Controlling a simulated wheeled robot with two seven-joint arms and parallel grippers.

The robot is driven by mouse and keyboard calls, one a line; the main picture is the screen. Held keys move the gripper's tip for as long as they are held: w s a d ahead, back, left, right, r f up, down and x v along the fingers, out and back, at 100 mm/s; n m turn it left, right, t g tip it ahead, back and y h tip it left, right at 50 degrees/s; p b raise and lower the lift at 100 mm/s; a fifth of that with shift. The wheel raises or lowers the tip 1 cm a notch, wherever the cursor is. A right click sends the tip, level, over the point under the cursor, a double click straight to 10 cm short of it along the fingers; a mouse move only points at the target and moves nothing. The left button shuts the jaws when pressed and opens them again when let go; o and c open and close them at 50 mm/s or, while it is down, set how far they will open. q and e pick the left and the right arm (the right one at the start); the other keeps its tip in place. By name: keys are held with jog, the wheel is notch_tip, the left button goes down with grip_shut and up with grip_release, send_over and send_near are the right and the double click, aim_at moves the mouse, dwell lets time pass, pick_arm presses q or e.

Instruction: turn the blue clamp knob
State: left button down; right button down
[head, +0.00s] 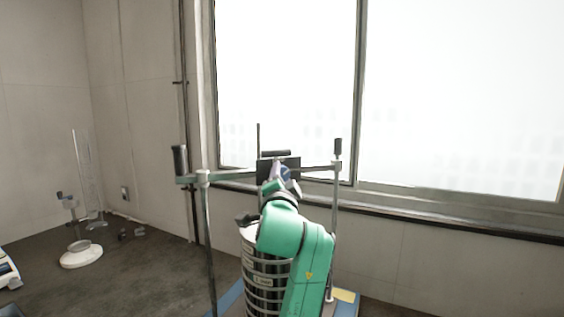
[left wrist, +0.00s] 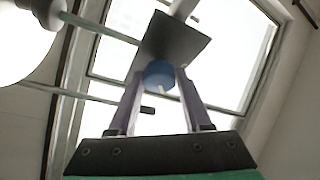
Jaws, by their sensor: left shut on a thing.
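The blue clamp knob (left wrist: 159,74) sits between the two fingers of my left gripper (left wrist: 162,85) in the left wrist view, just below a dark flat plate (left wrist: 172,42). The fingers are closed on the knob. My right gripper is not in view.
The shaker's metal rods (head: 208,240) and crossbar with dark handles (head: 180,160) stand around my left arm. A white-based stand (head: 82,254) and a clear cylinder (head: 88,175) stand on the dark counter at left. A window is behind.

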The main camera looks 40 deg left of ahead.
pick_arm(q)
jog(key=m+p, duration=0.1)
jog(key=m+h+p, duration=0.1)
jog(key=m, duration=0.1)
jog(key=shift+r, duration=0.3)
jog(key=shift+m+g+h, duration=0.4)
jog(key=shift+m, duration=0.5)
jog(key=shift+m+g+h, duration=0.3)
jog(key=shift+m+g, duration=0.2)
jog(key=shift+m, duration=0.9)
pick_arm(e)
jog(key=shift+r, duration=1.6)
pick_arm(q)
jog(key=shift+f, duration=0.1)
jog(key=shift+c, duration=1.7)
grip_release()
